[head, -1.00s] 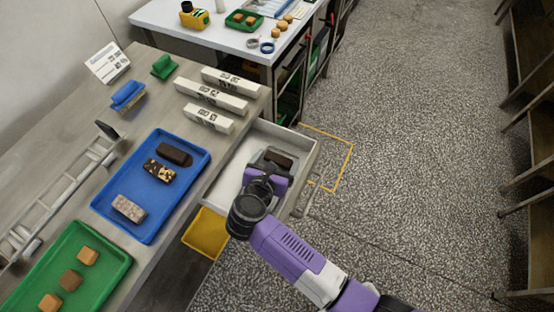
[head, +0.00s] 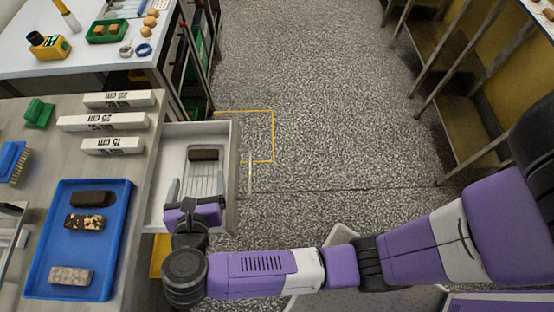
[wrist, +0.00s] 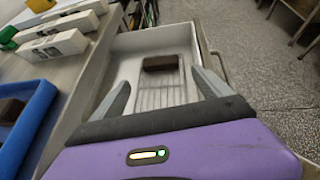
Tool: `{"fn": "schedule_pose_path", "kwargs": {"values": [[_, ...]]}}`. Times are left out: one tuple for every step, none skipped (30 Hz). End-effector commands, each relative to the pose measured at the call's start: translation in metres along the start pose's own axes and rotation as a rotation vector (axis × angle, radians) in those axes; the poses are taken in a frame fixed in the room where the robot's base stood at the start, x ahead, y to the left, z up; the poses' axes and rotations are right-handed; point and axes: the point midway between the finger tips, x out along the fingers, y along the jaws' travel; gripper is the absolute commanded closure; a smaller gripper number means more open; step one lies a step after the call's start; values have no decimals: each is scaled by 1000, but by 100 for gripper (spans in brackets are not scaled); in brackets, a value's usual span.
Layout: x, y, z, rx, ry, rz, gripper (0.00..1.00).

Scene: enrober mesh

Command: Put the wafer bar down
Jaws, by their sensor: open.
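A dark brown bar (head: 204,154), which I take for the wafer bar, lies flat on a wire mesh (head: 204,178) inside the open drawer (head: 230,160). It also shows in the wrist view (wrist: 160,63). My gripper (head: 197,185) is open and empty over the near part of the drawer. Its fingers point towards the bar and stand apart from it, one to each side in the wrist view. The near part of the mesh is hidden by my gripper.
A blue tray (head: 112,270) on the worktop left of the drawer holds three bars. Several white length-marked blocks (head: 112,146) lie beyond the tray. A white table (head: 75,50) stands further back. The floor right of the drawer is open, with a yellow outline (head: 272,135).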

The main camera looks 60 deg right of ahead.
Motion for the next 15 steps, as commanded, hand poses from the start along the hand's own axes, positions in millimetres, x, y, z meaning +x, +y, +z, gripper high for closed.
{"fn": "schedule_pose_path", "kwargs": {"values": [[1, -2, 1, -3, -4, -1, 12], [2, -4, 2, -8, -12, -2, 12], [4, -8, 5, -20, -27, -3, 12], [6, -12, 8, -32, -45, -4, 12], [9, -19, 12, -51, -68, -7, 12], [13, -30, 20, -84, -110, -10, 12], [16, -40, 27, -118, -151, -14, 12], [19, -53, 36, -160, -199, -20, 12], [21, -70, 50, -229, -272, -31, 12], [20, -84, 61, -291, -330, -40, 12], [19, -98, 72, -359, -390, -51, 12], [14, -114, 86, -454, -467, -68, 12], [9, -125, 95, -528, -523, -81, 12], [3, -135, 104, -604, -577, -97, 12], [-7, -147, 114, -712, -644, -119, 12]]}}
